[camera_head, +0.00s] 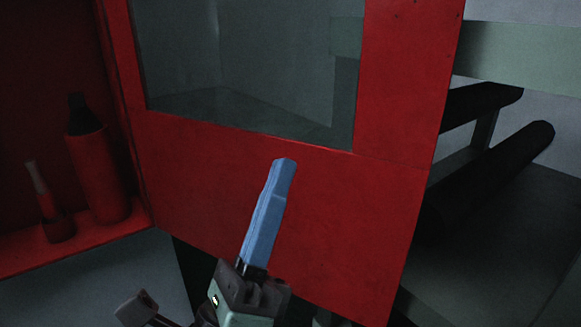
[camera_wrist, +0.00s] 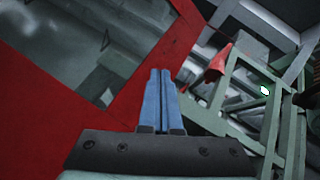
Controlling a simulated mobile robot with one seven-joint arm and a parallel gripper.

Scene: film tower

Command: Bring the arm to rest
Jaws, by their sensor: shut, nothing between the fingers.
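My gripper (camera_head: 283,170) has blue fingers and points upward in the head view, in front of the lower part of a red door (camera_head: 340,215). The door has a glass pane (camera_head: 250,60). In the wrist view my gripper (camera_wrist: 161,72) has its two blue fingers side by side, shut, with nothing between them. The red door frame (camera_wrist: 110,110) lies to the left of and beyond the fingers there. I cannot tell how far the fingertips are from the door.
A red cabinet (camera_head: 50,255) stands at the left, with a red cylinder (camera_head: 98,175) and a smaller dark red bottle (camera_head: 57,222) inside. Dark rollers (camera_head: 495,180) lie on a rack at the right. Green framework (camera_wrist: 222,92) fills the right of the wrist view.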

